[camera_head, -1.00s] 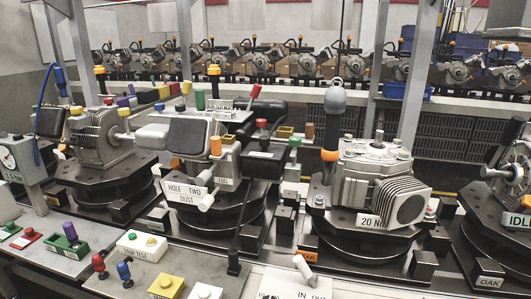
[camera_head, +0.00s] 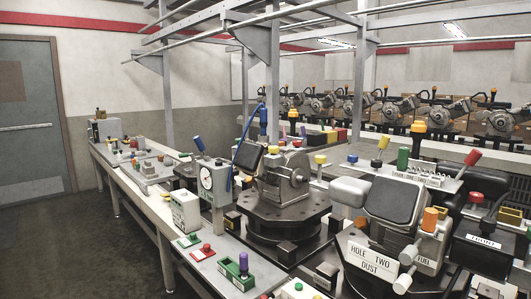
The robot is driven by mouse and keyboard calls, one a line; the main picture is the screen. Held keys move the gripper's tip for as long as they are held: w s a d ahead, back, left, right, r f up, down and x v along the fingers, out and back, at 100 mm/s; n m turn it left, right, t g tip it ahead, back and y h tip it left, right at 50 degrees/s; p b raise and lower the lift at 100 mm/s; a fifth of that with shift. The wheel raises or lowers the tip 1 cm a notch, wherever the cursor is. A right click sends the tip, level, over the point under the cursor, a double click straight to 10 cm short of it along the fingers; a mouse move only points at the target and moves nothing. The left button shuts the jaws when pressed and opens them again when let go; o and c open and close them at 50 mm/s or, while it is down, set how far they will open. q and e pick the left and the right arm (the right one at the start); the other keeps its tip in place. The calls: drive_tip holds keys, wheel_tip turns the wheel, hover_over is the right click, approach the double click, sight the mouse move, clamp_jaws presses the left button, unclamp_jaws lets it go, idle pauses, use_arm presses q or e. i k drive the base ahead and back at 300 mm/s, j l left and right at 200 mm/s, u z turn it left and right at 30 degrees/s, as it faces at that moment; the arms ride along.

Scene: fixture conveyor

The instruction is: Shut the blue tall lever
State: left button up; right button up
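A blue-handled lever (camera_head: 198,144) leans to the left on a thin stalk, above a grey box with a round gauge (camera_head: 208,182) left of center. Which of the two is the blue tall lever I cannot tell for sure. Neither gripper is in view, and nothing is seen touching either handle.
A fixture with a grey motor housing (camera_head: 284,178) stands on a dark turntable right of the gauge box. The fixture labeled HOLE TWO DUST (camera_head: 372,258) fills the lower right. Open floor (camera_head: 100,240) lies left of the bench, before a grey door (camera_head: 28,120).

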sight(199, 144)
drive_tip(key=u, duration=0.6)
drive_tip(key=i+z, duration=0.1)
drive_tip(key=z, duration=0.2)
drive_tip(key=i+j+z, duration=0.4)
drive_tip(key=j+z, duration=0.2)
drive_tip(key=i+j+z, duration=0.1)
drive_tip(key=j+z, duration=0.25)
drive_tip(key=j, duration=0.15)
